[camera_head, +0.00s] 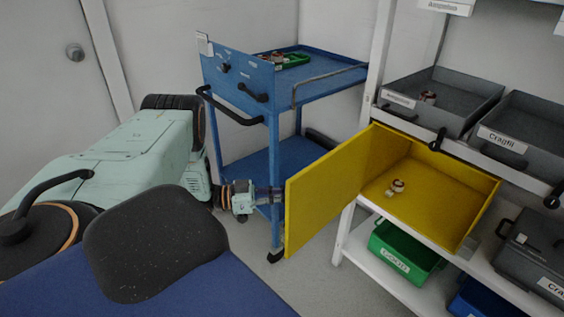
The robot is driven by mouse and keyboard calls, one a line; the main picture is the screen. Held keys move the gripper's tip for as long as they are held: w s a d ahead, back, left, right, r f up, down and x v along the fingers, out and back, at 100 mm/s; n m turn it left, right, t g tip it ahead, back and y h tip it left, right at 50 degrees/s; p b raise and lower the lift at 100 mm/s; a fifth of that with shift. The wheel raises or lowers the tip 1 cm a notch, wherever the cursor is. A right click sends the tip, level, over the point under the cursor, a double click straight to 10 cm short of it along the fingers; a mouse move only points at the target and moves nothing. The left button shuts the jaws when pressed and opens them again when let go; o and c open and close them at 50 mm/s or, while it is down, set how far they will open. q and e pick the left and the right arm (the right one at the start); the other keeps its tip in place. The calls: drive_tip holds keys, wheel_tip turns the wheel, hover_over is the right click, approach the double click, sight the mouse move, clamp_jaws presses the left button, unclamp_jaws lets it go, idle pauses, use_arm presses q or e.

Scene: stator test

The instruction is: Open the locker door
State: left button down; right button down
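The yellow locker (440,180) sits on the white shelf rack at the right, its front uncovered. Its yellow door (323,192) is swung out to the left and stands upright. A small copper-and-white part (397,186) lies on the locker floor. My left gripper (273,194) is at the door's outer left edge, at about mid height. Its fingertips meet or pass behind that edge, so I cannot tell whether they touch or grip it. My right gripper is not in view.
Grey bins (450,95) are above the locker. A green bin (405,255) is below it, and a dark case (530,250) is at the lower right. Floor shows below the door.

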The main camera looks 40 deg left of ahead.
use_arm(q)
drive_tip(key=shift+w+a+r, duration=0.25)
drive_tip(key=shift+w, duration=0.15)
drive_tip(key=c, duration=1.8)
unclamp_jaws()
drive_tip(key=shift+w, duration=0.1)
drive_tip(key=o, duration=0.3)
drive_tip(key=shift+w+d+f, duration=0.1)
drive_tip(key=shift+w+f, duration=0.05)
drive_tip(key=shift+f, duration=0.15)
drive_tip(key=shift+o, duration=0.5)
drive_tip(key=v, duration=1.2)
drive_tip(key=shift+s+r, duration=0.15)
drive_tip(key=shift+s, duration=0.35)
